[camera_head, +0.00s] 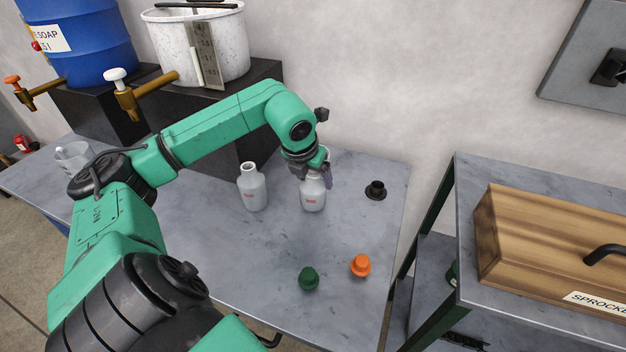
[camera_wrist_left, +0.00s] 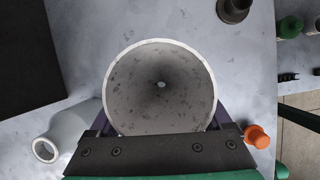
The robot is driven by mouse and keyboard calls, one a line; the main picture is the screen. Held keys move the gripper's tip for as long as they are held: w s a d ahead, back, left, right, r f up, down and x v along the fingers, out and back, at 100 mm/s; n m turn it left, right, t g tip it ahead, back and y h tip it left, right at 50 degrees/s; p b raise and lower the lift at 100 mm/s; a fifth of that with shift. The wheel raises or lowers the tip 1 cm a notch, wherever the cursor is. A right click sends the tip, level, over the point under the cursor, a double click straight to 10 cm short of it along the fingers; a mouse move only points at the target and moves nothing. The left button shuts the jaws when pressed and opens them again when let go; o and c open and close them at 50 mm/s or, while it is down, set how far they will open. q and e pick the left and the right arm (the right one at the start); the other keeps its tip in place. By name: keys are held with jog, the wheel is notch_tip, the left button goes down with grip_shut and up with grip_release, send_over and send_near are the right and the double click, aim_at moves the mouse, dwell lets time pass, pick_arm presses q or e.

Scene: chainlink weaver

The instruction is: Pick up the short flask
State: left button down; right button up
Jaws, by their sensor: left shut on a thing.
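My right gripper is not in view.
A black stopper (camera_head: 375,190), an orange one (camera_head: 360,265) and a green one (camera_head: 309,278) lie on the table (camera_head: 225,265). Black stands with a blue barrel (camera_head: 85,45) and a white tub (camera_head: 222,45) are behind. A shelf with a wooden box (camera_head: 540,245) stands right.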

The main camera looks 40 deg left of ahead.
pick_arm(q)
notch_tip(320, 180, up, 19)
jog(key=p, duration=0.3)
jog(key=shift+p, duration=0.3)
